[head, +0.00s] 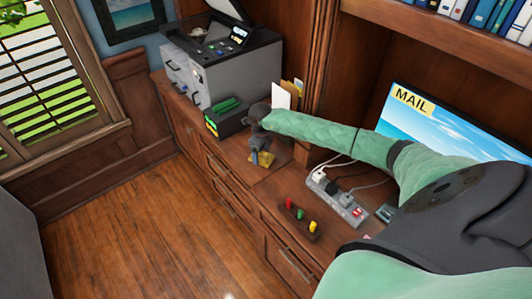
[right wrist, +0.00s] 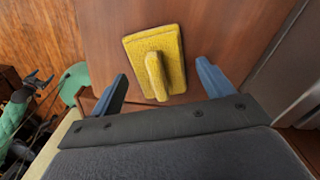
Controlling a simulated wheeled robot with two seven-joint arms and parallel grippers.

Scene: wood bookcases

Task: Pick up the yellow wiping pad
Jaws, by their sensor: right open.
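The yellow wiping pad (right wrist: 168,45) lies on the wooden cabinet top in the right wrist view, its raised handle pointing toward my gripper. It also shows in the head view (head: 265,160), partly covered by my right gripper (head: 258,150). In the right wrist view my right gripper (right wrist: 162,88) is open, with one blue finger on each side of the handle's near end. The fingers are apart from the pad and nothing is between them. My left gripper is not in view.
A printer (head: 225,65) and a dark box with green items (head: 228,115) stand behind the pad. A power strip (head: 337,197) with cables and a block with colored pegs (head: 298,220) lie toward the front right. The monitor (head: 455,125) stands at the right.

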